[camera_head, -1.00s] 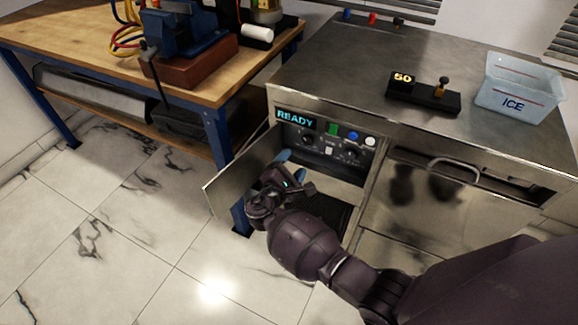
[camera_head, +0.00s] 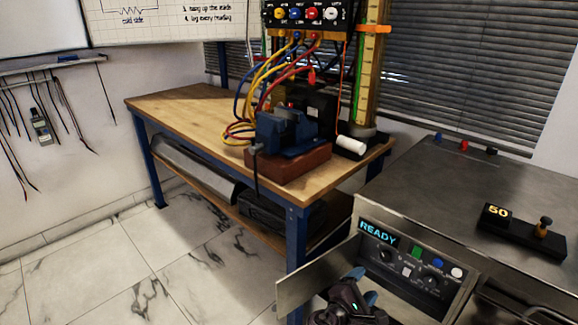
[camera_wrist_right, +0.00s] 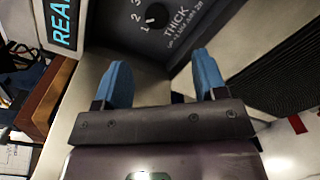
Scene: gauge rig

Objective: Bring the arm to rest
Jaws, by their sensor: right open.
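My right gripper (camera_head: 362,284) is low in front of the steel cabinet (camera_head: 440,190), by its open compartment. In the right wrist view its two blue fingertips (camera_wrist_right: 160,82) stand wide apart with nothing between them. The control panel (camera_head: 412,262) with a lit READY display (camera_head: 378,233), knobs and colored buttons is just beyond the fingers. The wrist view shows a dial marked THICK (camera_wrist_right: 155,16) ahead of them. The open cabinet door (camera_head: 312,280) is left of my right gripper. My left gripper is not in view.
A black block marked 50 (camera_head: 497,212) sits on the cabinet top. The tiled floor (camera_head: 100,270) at left is clear.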

